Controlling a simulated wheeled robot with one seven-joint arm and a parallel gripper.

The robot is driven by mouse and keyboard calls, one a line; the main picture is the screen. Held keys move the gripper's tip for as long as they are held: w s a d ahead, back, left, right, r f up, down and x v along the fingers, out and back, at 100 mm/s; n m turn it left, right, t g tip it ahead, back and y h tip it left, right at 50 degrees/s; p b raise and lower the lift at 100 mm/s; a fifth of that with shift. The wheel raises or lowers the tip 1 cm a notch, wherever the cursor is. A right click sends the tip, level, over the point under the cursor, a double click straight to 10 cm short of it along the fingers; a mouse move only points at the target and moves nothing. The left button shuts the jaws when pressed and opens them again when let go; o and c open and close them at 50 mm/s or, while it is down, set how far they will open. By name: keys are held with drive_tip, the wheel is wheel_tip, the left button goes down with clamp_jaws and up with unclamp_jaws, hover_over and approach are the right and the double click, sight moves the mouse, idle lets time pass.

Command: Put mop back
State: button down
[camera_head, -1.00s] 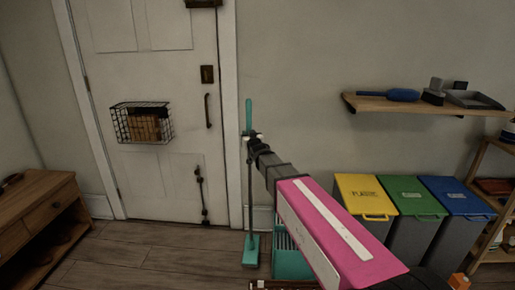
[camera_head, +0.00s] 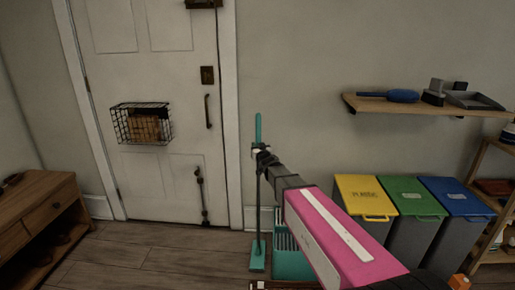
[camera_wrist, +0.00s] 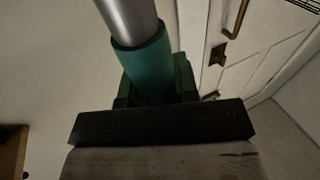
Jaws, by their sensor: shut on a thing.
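The mop stands nearly upright in the head view, with a teal grip (camera_head: 258,127) at the top, a thin grey pole (camera_head: 258,205) and a teal head (camera_head: 257,257) low down near the floor. My gripper (camera_head: 260,150) is shut around the mop just below the top of the grip. In the wrist view, the teal sleeve and silver pole of the mop (camera_wrist: 143,55) run up between my fingers. A teal bucket-like container (camera_head: 293,262) is just right of the mop head, partly hidden by my arm.
A white door with a wire basket (camera_head: 142,123) is behind and left. A wall shelf (camera_head: 380,104) holds a blue brush. Yellow, green and blue bins (camera_head: 418,200) stand right. A wooden cabinet (camera_head: 40,222) is at the left. Floor between cabinet and mop is clear.

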drive_tip(key=c, duration=0.9)
unclamp_jaws()
drive_tip(key=shift+f, duration=0.1)
drive_tip(key=shift+o, duration=0.2)
